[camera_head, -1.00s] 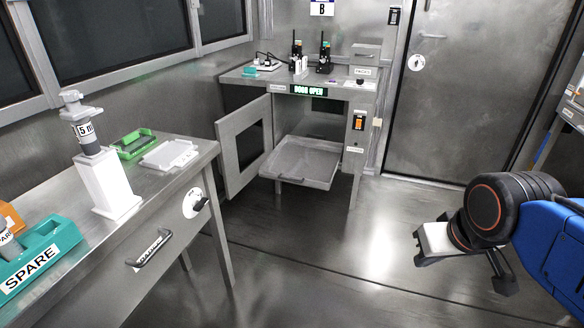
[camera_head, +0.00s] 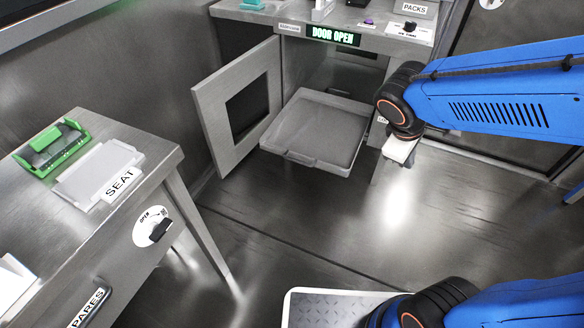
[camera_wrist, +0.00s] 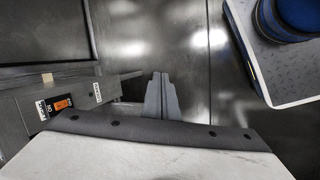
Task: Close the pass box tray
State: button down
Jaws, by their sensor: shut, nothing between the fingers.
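The pass box tray (camera_head: 318,132) is a shallow grey tray pulled out low at the front of the pass box. Its front lip with a small handle (camera_head: 302,158) faces the floor area before me. The pass box door (camera_head: 238,105) stands swung open to the left of the tray, and a green sign (camera_head: 335,36) reads DOOR OPEN. My gripper (camera_wrist: 160,78) is shut and empty. In the head view it hangs just right of the tray, apart from it, with its fingers hard to make out. The wrist view shows the box's labelled panel (camera_wrist: 62,104) to the left of the fingers.
A metal bench with a SEAT-labelled pad (camera_head: 112,172), a green holder (camera_head: 52,148) and an OPEN knob (camera_head: 158,228) stands at the left. The floor (camera_head: 270,215) before the tray is clear. Small items sit on the pass box top.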

jog(key=w+a+f+n+t+h, duration=0.1)
jog(key=w+a+f+n+t, duration=0.1)
jog(key=w+a+f+n, duration=0.45)
jog(key=w+a+f+n+t+h, duration=0.15)
jog(key=a+n, duration=0.25)
jog(key=a, duration=0.5)
jog(key=s+a+f+n+t+y, duration=0.1)
jog(key=a+f+n+t+y, duration=0.1)
jog(key=a+f+n, duration=0.45)
jog(key=a+f+n+t+y, duration=0.15)
jog(key=a+f+n, duration=0.25)
jog(key=a+f, duration=0.55)
jog(key=w+d+f, duration=0.1)
jog(key=w+f, duration=0.1)
jog(key=w, duration=0.9)
jog(key=shift+d+f, duration=0.15)
